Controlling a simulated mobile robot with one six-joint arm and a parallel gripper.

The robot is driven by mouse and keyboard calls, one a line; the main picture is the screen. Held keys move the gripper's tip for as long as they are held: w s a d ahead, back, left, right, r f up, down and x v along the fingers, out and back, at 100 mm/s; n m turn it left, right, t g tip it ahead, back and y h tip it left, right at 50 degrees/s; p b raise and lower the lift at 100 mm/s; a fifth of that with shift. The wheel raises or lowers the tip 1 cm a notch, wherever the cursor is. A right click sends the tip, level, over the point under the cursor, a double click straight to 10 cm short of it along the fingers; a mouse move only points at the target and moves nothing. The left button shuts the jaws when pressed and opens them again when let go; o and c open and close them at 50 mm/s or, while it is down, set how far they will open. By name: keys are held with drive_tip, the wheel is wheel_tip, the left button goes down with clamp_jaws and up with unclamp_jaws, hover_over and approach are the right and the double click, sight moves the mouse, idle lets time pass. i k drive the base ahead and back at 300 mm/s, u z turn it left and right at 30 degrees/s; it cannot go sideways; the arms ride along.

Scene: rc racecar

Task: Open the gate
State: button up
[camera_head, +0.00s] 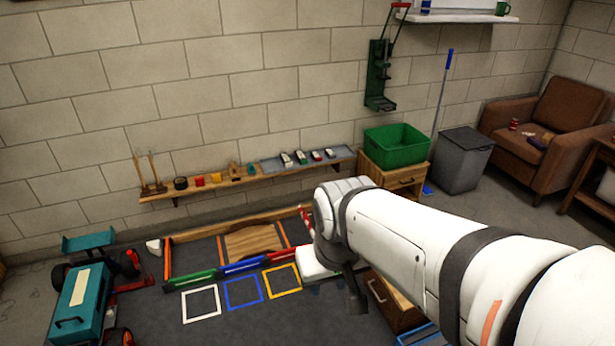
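A low framed area (200,235) lies on the floor left of my arm, with a wooden ramp (254,242) inside it. Its front edge is made of a green bar (194,279), a blue bar (243,266) and a red bar (281,256). A small red-and-white striped piece (306,217) stands at its back right corner, partly hidden by my arm; I cannot tell if it is the gate. My arm reaches in from the lower right. A dark part that seems to be my gripper (357,298) points down, right of the frame; its fingers are not clear.
A teal racecar (82,298) stands at left. White (201,304), blue (243,292) and yellow (282,281) squares mark the floor before the frame. A wall shelf (230,187) holds small items. A wooden cabinet (395,177) with a green bin (397,146) stands behind my arm.

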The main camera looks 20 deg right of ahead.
sight(306, 220)
drive_tip(key=z, duration=0.2)
drive_tip(key=i, duration=2.9)
drive_tip(key=z, duration=0.05)
